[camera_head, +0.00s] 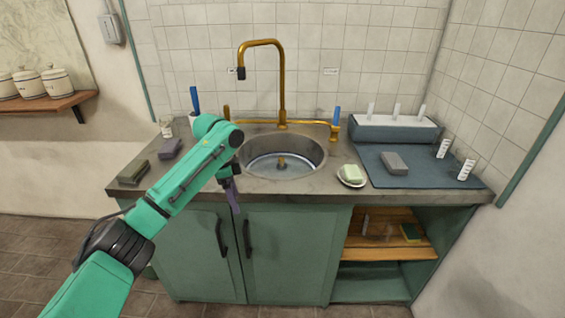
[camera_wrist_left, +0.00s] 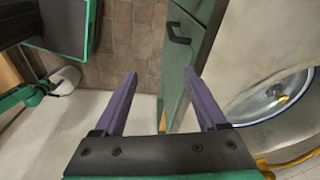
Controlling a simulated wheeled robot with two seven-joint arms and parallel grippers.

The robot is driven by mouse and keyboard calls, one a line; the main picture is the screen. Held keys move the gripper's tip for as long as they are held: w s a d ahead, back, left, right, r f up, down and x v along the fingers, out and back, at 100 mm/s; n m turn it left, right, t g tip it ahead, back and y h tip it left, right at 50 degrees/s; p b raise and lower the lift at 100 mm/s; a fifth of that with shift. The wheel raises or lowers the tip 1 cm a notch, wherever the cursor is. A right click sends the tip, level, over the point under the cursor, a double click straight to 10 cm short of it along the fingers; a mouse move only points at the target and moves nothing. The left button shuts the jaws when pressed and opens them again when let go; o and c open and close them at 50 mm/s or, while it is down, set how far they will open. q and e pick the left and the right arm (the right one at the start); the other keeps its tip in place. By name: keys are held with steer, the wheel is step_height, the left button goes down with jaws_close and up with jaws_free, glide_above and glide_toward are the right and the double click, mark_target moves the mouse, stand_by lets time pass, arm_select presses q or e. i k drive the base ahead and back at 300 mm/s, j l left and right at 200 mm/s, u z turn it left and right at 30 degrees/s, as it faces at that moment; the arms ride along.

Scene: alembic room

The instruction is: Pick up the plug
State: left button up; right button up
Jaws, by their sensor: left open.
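A small brass-coloured piece (camera_head: 282,161) stands at the middle of the round steel sink (camera_head: 262,168); it looks like the plug, but I cannot tell for certain. It also shows as a yellow spot in the sink in the left wrist view (camera_wrist_left: 283,98). My left gripper (camera_head: 235,202) hangs at the counter's front edge, left of the sink and in front of the cabinet doors. In the left wrist view its two purple fingers (camera_wrist_left: 160,74) are spread with nothing between them. My right gripper is in neither view.
A brass tap (camera_head: 282,85) arches over the sink. A soap dish (camera_head: 351,176) stands right of the basin, near a grey block (camera_head: 394,163) on a dark mat (camera_head: 430,180). Dark blocks (camera_head: 133,172) lie on the left counter. Cabinet doors (camera_head: 285,250) with handles are below.

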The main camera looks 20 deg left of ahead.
mark_target(281, 165)
steer(key=i, duration=1.4)
